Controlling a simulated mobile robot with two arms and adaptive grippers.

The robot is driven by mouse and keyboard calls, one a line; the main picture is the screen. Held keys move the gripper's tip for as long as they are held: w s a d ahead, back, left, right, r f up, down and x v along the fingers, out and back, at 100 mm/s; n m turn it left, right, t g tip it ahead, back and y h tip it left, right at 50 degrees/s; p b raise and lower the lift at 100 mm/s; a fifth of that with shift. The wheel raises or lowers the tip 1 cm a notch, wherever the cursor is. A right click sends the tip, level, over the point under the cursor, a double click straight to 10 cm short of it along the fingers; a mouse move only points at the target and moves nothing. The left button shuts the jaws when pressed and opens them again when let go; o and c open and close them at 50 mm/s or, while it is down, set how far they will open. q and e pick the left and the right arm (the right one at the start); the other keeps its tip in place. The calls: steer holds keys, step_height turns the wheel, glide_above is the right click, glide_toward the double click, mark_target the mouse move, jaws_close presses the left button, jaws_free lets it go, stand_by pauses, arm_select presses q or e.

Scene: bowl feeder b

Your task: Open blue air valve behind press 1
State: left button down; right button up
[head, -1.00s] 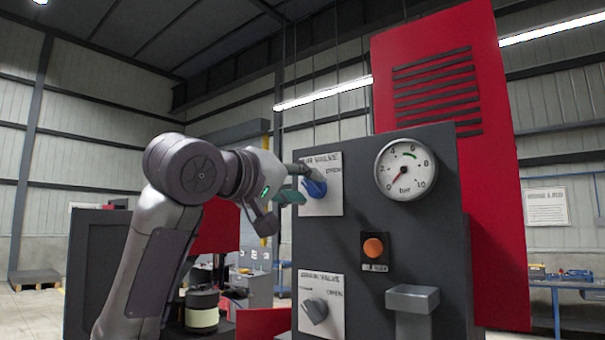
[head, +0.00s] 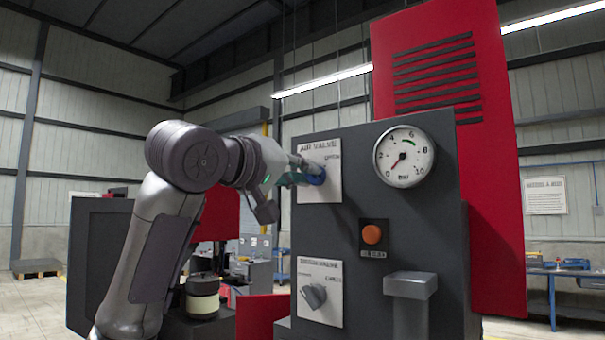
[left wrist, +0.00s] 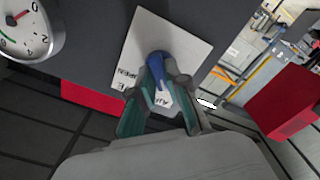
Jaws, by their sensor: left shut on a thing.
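The blue air valve knob (head: 316,175) sits on a white plate (head: 319,151) marked AIR VALVE, high on the grey panel. My left gripper (head: 299,177) reaches it from the left, its fingers shut on the knob. In the left wrist view the blue knob (left wrist: 158,62) lies between the teal-padded fingers (left wrist: 160,90), which cover part of it and of the plate's lettering. The pressure gauge (head: 404,157) in bar shows its needle low, near the lower left of the dial. My right gripper is not in view.
Below the air valve is a drain valve plate (head: 320,291) with a grey knob. An orange button (head: 372,234) and a grey projecting block (head: 410,286) are to its right. A red louvred cabinet (head: 485,150) stands behind the panel. A blue workbench (head: 556,272) is at far right.

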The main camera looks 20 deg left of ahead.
arm_select(q)
steer(key=shift+d+m, duration=0.15)
steer(key=shift+m, duration=8.55)
steer(key=c, duration=1.2)
jaws_free()
steer(key=shift+o, duration=0.2)
steer(key=shift+s, duration=0.1)
steer(key=v, duration=1.2)
